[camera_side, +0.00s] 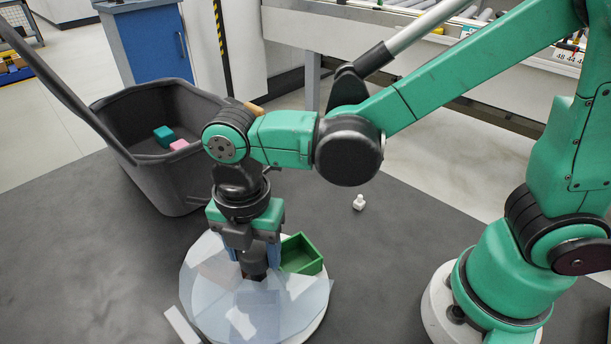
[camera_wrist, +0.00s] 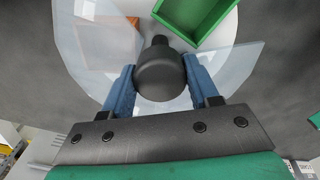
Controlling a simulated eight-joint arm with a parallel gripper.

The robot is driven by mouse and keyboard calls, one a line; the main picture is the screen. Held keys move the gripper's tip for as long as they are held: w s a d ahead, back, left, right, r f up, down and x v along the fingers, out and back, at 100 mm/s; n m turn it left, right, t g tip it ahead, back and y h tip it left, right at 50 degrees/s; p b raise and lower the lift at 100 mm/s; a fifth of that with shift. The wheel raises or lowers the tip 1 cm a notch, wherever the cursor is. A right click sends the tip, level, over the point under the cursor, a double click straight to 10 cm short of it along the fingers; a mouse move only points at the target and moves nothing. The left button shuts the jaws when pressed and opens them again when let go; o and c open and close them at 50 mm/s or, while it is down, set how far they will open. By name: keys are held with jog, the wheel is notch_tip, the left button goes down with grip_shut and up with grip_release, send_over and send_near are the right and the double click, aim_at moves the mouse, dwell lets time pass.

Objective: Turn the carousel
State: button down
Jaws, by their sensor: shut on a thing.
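The carousel (camera_side: 312,318) is a round white turntable with a clear, many-sided cover over part of it. In the wrist view the clear cover (camera_wrist: 243,62) spreads to both sides of a black knob (camera_wrist: 160,75). My gripper (camera_side: 255,262) points straight down at the carousel's middle. Its blue fingers (camera_wrist: 160,88) are shut on the black knob, one on each side. A green open box (camera_side: 301,255) sits on the carousel, outside the cover's edge. A pale orange thing (camera_wrist: 108,42) shows blurred through the cover.
A dark grey bin (camera_side: 165,190) stands behind to the left, holding a teal block (camera_side: 163,135) and a pink block (camera_side: 179,145). A small white piece (camera_side: 359,202) stands on the dark mat. A white strip (camera_side: 182,325) lies by the carousel's left edge.

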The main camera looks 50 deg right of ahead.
jog(key=shift+n, duration=1.2)
jog(key=shift+c, duration=1.1)
grip_release()
jog(key=shift+r, duration=2.85)
